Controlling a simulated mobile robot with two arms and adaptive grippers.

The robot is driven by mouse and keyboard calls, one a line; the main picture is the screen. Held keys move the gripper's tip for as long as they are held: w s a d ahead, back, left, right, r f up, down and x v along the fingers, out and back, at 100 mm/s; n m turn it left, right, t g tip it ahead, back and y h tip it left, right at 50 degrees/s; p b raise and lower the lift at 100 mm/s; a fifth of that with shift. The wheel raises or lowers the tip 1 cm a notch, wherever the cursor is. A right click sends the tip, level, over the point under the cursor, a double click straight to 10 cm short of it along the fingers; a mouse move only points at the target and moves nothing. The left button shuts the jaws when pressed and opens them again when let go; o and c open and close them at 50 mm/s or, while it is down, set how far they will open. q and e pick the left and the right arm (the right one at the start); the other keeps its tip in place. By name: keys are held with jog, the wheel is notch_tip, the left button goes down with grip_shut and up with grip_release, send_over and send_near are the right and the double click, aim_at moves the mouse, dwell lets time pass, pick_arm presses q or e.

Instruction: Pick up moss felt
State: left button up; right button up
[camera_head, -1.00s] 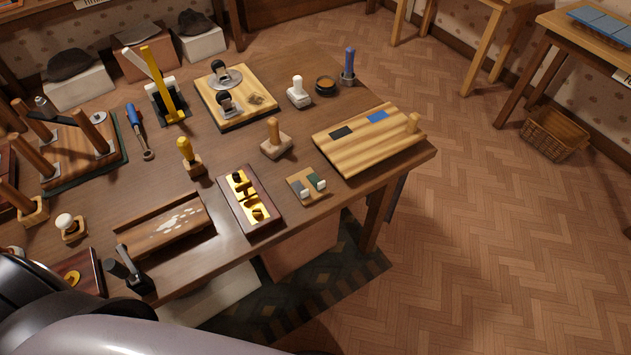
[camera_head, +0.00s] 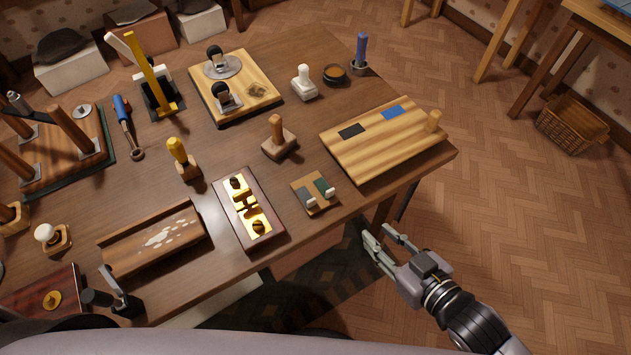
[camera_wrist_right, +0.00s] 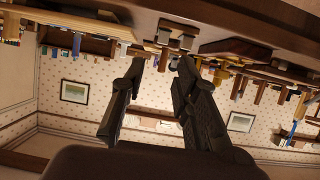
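A small wooden board (camera_head: 316,205) lies near the table's front edge. It carries a dark green patch (camera_head: 324,186), which looks like the moss felt, and a grey patch (camera_head: 305,197) to its left. A small pale piece sits at the front of each patch. My right gripper (camera_head: 379,237) is off the front of the table, below and right of the board. Its fingers are apart with nothing between them; they also show apart in the right wrist view (camera_wrist_right: 160,62). My left gripper is not in view.
A brass-topped block (camera_head: 270,237) lies just left of the small board, and a wooden-handled stamp (camera_head: 280,140) stands behind it. A striped board (camera_head: 400,155) with black and blue patches lies to the right. Floor right of the table is clear up to a wicker basket (camera_head: 570,127).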

jog(key=r, duration=0.1)
jog(key=p, duration=0.2)
send_near(331, 190)
jog(key=x, duration=0.4)
jog(key=shift+p+x, duration=0.4)
jog(key=shift+x, duration=2.1)
jog(key=shift+s, duration=0.1)
jog(key=shift+c, duration=0.3)
jog(key=c, duration=0.5)
